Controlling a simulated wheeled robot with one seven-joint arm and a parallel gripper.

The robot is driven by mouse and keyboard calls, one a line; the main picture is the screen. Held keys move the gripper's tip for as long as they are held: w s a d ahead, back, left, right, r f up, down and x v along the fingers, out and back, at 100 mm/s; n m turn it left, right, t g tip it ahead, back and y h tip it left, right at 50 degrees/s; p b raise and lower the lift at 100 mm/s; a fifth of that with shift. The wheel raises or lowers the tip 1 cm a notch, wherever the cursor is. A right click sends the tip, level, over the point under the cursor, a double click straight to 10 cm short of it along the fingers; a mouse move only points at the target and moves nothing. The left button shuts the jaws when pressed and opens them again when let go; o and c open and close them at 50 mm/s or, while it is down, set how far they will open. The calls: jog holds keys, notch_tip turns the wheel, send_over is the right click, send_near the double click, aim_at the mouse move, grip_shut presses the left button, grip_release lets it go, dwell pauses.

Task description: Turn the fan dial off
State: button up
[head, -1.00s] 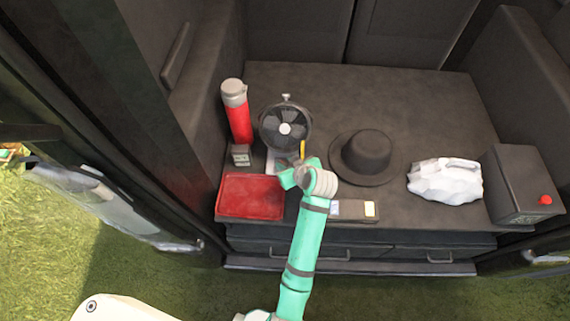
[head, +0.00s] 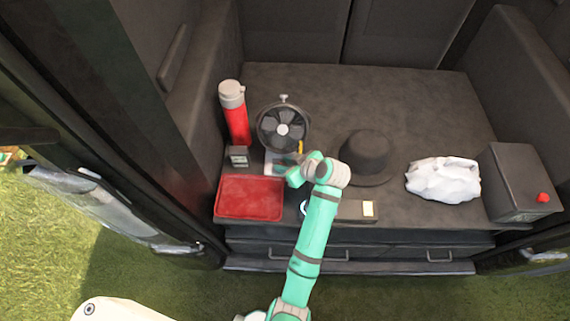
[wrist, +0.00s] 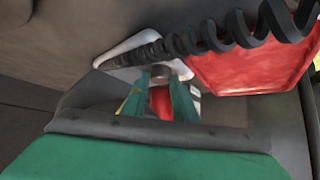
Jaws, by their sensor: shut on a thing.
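The fan (head: 283,128) stands upright on the dark deck, with a black round cage and a pale base (head: 275,165). My gripper (head: 300,160) is low at the right front of that base. In the wrist view, the teal fingers of my gripper (wrist: 161,76) point at the pale base (wrist: 113,54) and are closed around a small grey round part (wrist: 179,69), which looks like the fan dial. The fingers hide part of it, and its setting cannot be read. In the head view my gripper and wrist hide the dial.
A red tray (head: 249,197) lies left of my arm. A red bottle (head: 236,118) and small dark box (head: 238,156) stand left of the fan. A dark hat (head: 367,155), white bag (head: 443,179) and box with a red button (head: 520,182) are right. The deck behind is clear.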

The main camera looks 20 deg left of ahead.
jog(key=o, duration=1.1)
jog(key=shift+f, duration=0.15)
jog(key=shift+c, duration=0.2)
jog(key=v, duration=1.1)
